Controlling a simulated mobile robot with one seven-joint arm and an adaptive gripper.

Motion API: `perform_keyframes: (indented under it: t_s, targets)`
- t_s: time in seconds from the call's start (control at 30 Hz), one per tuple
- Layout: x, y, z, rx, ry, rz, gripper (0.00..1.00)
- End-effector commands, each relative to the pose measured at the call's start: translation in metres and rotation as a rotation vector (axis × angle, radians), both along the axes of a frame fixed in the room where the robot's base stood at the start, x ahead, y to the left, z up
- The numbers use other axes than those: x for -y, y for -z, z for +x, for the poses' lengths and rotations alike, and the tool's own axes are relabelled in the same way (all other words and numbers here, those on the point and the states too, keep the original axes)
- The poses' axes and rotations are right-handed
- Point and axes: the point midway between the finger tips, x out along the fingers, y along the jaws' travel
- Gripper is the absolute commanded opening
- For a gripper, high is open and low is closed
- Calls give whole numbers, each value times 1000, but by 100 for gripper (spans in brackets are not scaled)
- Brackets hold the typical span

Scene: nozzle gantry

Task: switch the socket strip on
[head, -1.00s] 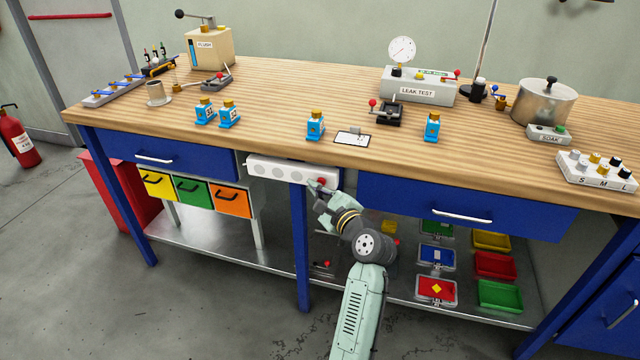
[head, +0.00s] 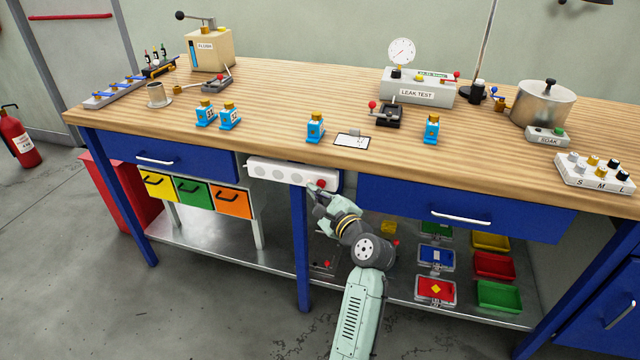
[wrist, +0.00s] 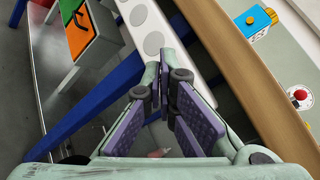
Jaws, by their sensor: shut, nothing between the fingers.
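The socket strip (head: 285,173) is a white bar with several round grey sockets, fixed under the bench's front edge. A red switch (head: 320,183) sits at its right end; whether it is lit or pressed I cannot tell. My gripper (head: 314,189) is shut and empty, just below and in front of the switch, its tips close to the strip; contact is not clear. In the wrist view the strip (wrist: 142,14) runs down behind my shut fingers (wrist: 160,70), which hide its switch end.
The wooden bench top (head: 270,110) overhangs the strip. A blue drawer (head: 450,205) is to the right, and colored bins (head: 195,192) hang to the left. A blue leg (head: 300,250) stands below the strip. Free floor lies in front.

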Motion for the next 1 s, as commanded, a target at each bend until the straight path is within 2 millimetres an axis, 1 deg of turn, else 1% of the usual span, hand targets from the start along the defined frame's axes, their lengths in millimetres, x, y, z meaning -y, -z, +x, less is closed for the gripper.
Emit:
perform_keyframes:
  t_s: [0.37,0.47,0.9,1.0]
  targets:
    - [-2,-1,-4,0,0,0,0]
    - [-4,-1,-11,0,0,0,0]
    - [-18,-1,-53,-1,-1,1,0]
    - [-19,-1,-58,1,-1,0,0]
